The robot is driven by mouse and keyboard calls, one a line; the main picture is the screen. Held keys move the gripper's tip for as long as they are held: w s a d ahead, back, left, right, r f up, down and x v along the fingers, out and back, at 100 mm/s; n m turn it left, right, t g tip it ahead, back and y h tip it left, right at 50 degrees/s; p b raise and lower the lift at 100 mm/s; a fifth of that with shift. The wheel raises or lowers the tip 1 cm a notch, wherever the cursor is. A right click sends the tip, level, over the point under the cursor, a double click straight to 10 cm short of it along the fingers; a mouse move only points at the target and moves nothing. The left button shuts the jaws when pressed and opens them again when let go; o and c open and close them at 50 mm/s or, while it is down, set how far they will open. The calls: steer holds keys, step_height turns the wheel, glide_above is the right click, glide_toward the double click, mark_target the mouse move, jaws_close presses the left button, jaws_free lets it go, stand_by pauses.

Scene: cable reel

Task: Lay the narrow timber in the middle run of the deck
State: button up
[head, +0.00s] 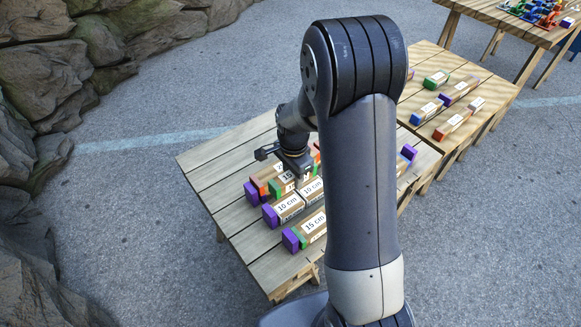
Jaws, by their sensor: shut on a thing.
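My gripper (294,168) points down over the back part of the near deck table and is shut on a green-ended timber (277,188) with a white label; my fingers and arm hide part of it. Whether it touches the deck is unclear. In the middle run, two timbers marked 10 cm, one nearer the purple stop (289,207) and one beyond it (313,190), lie end to end beside the purple stop (270,216). An orange-ended timber (262,182) lies in the back run by its purple stop (251,194). A green-ended 15 cm timber (315,226) lies in the front run.
My arm hides the right part of the near deck (225,170). A second table (472,85) at the back right carries several coloured timbers. Another table (489,14) with small coloured items stands beyond. Rocks (40,100) line the left; the pavement between is clear.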

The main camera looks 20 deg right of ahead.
mark_target(293, 200)
steer(key=shift+f+b, duration=2.95)
steer(key=shift+f, duration=1.1)
steer(key=shift+s+f, duration=0.1)
steer(key=shift+f, duration=0.15)
steer(key=o, duration=1.1)
step_height(293, 200, up, 11)
steer(key=shift+f+p, duration=0.1)
steer(key=shift+p, duration=0.35)
